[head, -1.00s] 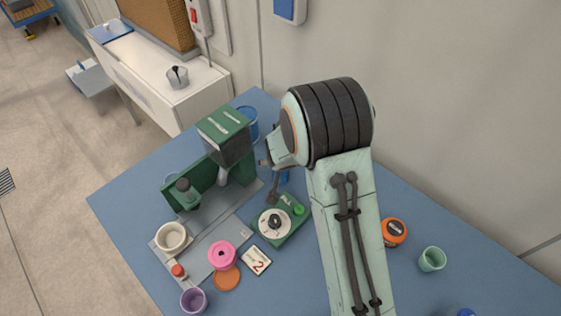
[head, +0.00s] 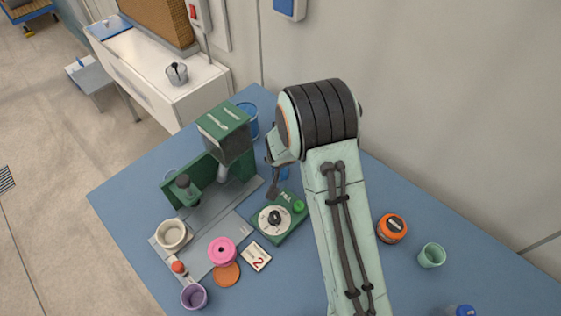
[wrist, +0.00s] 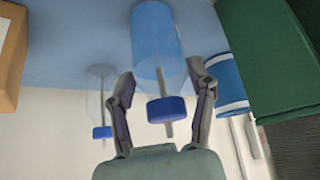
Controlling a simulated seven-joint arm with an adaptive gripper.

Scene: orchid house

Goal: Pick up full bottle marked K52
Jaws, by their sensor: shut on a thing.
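A bottle of blue liquid (wrist: 158,45) with a dark blue cap (wrist: 166,110) is between the two fingers of my gripper (wrist: 166,84) in the wrist view. The fingers are shut on it, one on each side. No K52 mark can be read on it. A clear bottle (wrist: 102,98) with a blue cap stands to the left, apart from the fingers. In the head view my arm hides most of the gripper, and only a bit of blue (head: 284,172) shows beside it.
A green filling machine (head: 226,130) stands left of my gripper, with a blue container (head: 248,120) behind it. A green dial box (head: 280,218) is in front. A pink ring (head: 222,250), cups and an orange jar (head: 391,228) are on the blue table (head: 130,190).

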